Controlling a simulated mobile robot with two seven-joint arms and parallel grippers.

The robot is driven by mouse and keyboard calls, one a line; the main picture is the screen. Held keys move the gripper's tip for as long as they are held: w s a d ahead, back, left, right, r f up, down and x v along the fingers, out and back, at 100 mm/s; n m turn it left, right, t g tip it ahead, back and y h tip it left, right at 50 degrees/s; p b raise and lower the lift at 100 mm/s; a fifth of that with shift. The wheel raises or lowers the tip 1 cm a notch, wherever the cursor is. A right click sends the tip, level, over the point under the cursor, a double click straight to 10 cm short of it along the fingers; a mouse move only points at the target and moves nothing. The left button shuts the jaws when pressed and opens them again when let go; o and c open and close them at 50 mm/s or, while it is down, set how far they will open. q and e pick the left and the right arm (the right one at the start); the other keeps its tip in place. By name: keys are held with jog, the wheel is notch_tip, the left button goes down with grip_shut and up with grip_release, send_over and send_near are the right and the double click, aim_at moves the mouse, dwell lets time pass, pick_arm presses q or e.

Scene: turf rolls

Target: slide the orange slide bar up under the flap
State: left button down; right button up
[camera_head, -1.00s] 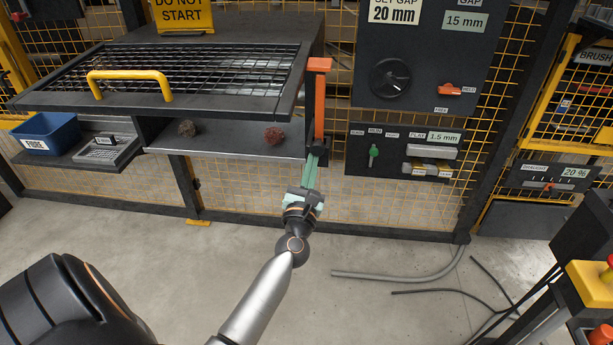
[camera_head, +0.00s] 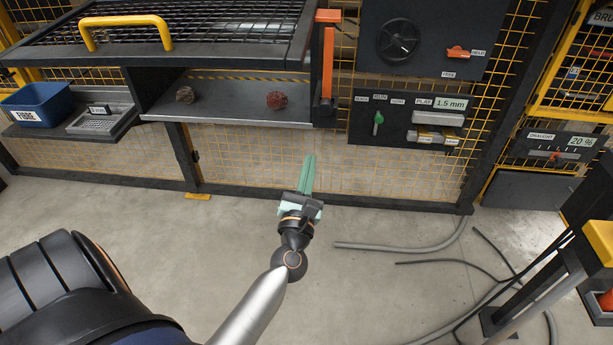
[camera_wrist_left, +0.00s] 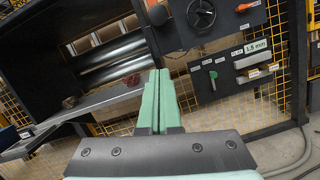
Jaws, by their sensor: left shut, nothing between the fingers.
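The orange slide bar (camera_head: 328,62) stands upright at the right end of the machine, with a short crosspiece on top and a black block at its foot. The flap (camera_head: 150,58), a black-framed mesh cover with a yellow handle (camera_head: 128,22), is raised about level, left of the bar. I cannot tell whether the bar's top touches it. My left gripper (camera_head: 310,157) has its green fingers together and empty, below and apart from the bar's foot. In the left wrist view the closed fingers (camera_wrist_left: 157,74) point toward the machine. My right gripper is not in view.
Under the flap, a dark shelf (camera_head: 230,108) carries a brown lump (camera_head: 185,95) and a red lump (camera_head: 277,100). A blue bin (camera_head: 38,103) stands left. Control panels (camera_head: 400,130) hang right of the bar. Grey hoses lie on the floor. The air around my left gripper is clear.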

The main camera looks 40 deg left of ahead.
pick_arm(q)
jog(key=shift+v, duration=1.1)
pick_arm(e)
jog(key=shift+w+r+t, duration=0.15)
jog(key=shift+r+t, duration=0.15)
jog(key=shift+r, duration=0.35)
